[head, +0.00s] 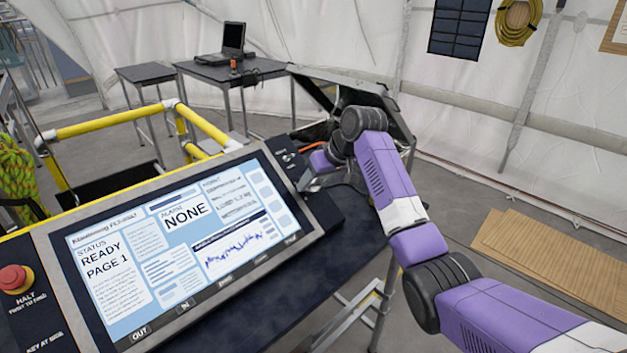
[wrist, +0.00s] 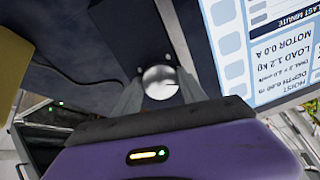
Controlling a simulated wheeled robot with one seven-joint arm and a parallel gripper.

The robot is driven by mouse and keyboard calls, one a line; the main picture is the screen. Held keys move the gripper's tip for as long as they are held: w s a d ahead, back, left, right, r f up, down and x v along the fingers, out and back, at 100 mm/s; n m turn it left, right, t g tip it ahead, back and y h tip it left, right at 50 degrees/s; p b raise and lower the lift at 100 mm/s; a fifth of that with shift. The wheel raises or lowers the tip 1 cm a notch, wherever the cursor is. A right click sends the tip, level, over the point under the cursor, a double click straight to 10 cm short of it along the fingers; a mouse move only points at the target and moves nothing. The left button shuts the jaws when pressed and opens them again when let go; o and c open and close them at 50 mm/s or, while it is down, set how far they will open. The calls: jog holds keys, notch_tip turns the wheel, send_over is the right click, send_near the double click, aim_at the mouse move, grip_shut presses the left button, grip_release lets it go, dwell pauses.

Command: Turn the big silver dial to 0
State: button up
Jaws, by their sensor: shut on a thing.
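The big silver dial (wrist: 160,80) shows in the wrist view as a round, shiny knob on a dark panel, with a small dark mark on its right side. My gripper (wrist: 159,92) has a grey finger on each side of the dial and is shut on it. In the head view my gripper (head: 306,177) is at the right end of the console, beside the screen. The dial cannot be made out there. No scale or numbers around the dial are readable.
The console screen (head: 165,240) reads READY, PAGE 1 and NONE. A red halt button (head: 15,279) is at its left. Yellow rails (head: 110,123) stand behind. A table with a laptop (head: 225,42) and an open dark case (head: 350,92) are farther back.

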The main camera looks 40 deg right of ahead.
jog(key=n, duration=0.3)
jog(key=shift+n, duration=0.3)
jog(key=n, duration=0.3)
jog(key=shift+n, duration=0.3)
jog(key=n, duration=0.3)
jog(key=shift+n, duration=0.3)
jog(key=shift+n+h+b, duration=0.3)
jog(key=shift+n+b, duration=0.15)
jog(key=shift+n, duration=1.35)
jog(key=o, duration=1.4)
jog(key=shift+c, duration=0.2)
jog(key=shift+r, duration=0.1)
jog(key=b+v, duration=0.1)
jog(key=v, duration=0.6)
jog(key=shift+r, duration=0.4)
